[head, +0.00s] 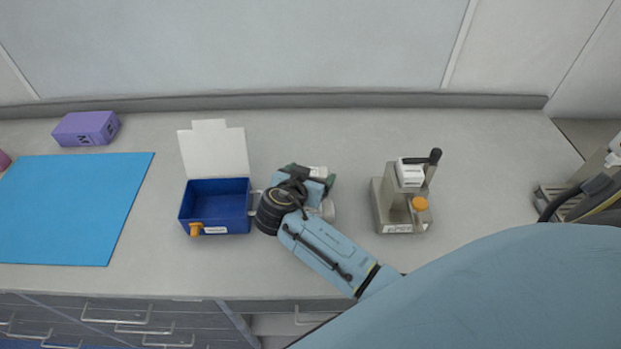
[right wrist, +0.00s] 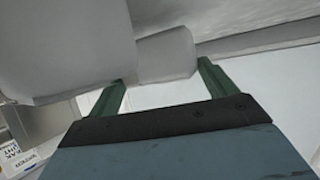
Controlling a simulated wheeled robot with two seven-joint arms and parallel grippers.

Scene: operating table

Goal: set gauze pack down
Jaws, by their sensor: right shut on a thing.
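My right gripper (head: 311,174) is over the grey table, just right of the blue box. Its green fingers also show in the right wrist view (right wrist: 163,88), shut on a white thing, which I take for the gauze pack (right wrist: 166,54). Only a small white part of the gauze pack (head: 318,172) shows in the head view, between the fingers. The rest is hidden by the gripper. I cannot tell whether the pack touches the table. My left gripper is not in view.
The blue box (head: 232,188) stands with its white lid (head: 215,150) raised. A metal device (head: 387,213) with a black handle stands to the right. A blue mat (head: 75,205) and a purple box (head: 86,128) lie left. The table (head: 320,125) behind my gripper is clear.

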